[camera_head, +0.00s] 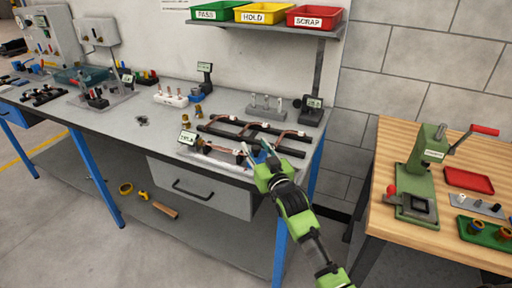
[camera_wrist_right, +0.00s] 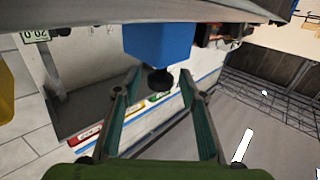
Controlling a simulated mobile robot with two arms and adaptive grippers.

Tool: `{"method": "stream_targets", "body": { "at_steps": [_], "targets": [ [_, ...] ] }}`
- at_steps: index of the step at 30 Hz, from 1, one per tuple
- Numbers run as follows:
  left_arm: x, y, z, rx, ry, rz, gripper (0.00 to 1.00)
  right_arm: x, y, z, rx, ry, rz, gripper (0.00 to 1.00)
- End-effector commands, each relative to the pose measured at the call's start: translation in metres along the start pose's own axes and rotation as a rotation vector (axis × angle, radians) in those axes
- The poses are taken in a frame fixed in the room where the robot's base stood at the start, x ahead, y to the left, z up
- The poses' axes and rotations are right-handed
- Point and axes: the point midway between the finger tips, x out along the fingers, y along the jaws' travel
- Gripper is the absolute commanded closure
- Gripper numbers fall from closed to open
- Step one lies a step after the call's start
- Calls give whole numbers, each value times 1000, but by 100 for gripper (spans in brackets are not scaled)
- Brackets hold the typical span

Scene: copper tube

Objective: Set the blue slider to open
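A blue block (camera_wrist_right: 158,42) with a dark round end (camera_wrist_right: 160,79) shows in the right wrist view and looks like the blue slider. Its dark end lies just beyond or between the fingertips, with a gap on both sides. My right gripper (camera_head: 258,148) is at the front edge of the grey workbench (camera_head: 140,120), by a fixture with copper tubes (camera_head: 222,145). Its two fingers stand apart in the wrist view (camera_wrist_right: 158,80), with nothing held. In the head view the slider cannot be made out clearly behind the gripper. My left gripper is not in view.
Black rails (camera_head: 250,133) with copper tubes lie just behind the gripper. A grey drawer (camera_head: 200,187) hangs below the bench. Green, yellow and red trays (camera_head: 318,16) sit on the shelf above. A wooden table (camera_head: 400,160) with a green press (camera_head: 425,165) stands at the right.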

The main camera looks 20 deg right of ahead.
Motion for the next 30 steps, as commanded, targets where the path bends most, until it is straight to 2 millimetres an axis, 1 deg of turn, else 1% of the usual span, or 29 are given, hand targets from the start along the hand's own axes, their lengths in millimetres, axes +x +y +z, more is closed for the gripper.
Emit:
{"method": "stream_targets", "body": {
  "at_steps": [8,9,11,12,13,17,19,24,27,30],
  "targets": [
    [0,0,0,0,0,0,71,1,0,0,0,0,0,62],
    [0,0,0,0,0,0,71,1,0,0,0,0,0,72],
    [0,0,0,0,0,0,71,1,0,0,0,0,0,88],
    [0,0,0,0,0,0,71,1,0,0,0,0,0,98],
    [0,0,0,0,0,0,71,1,0,0,0,0,0,100],
    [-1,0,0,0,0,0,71,0,1,0,0,0,0,100],
    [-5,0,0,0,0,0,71,-4,6,-1,-2,-2,1,100],
    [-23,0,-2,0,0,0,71,-27,29,-2,-5,-6,1,100],
    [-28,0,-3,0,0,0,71,-39,40,0,-4,-6,1,100],
    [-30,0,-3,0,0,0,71,-45,46,0,-1,-5,0,100]
  ]
}}
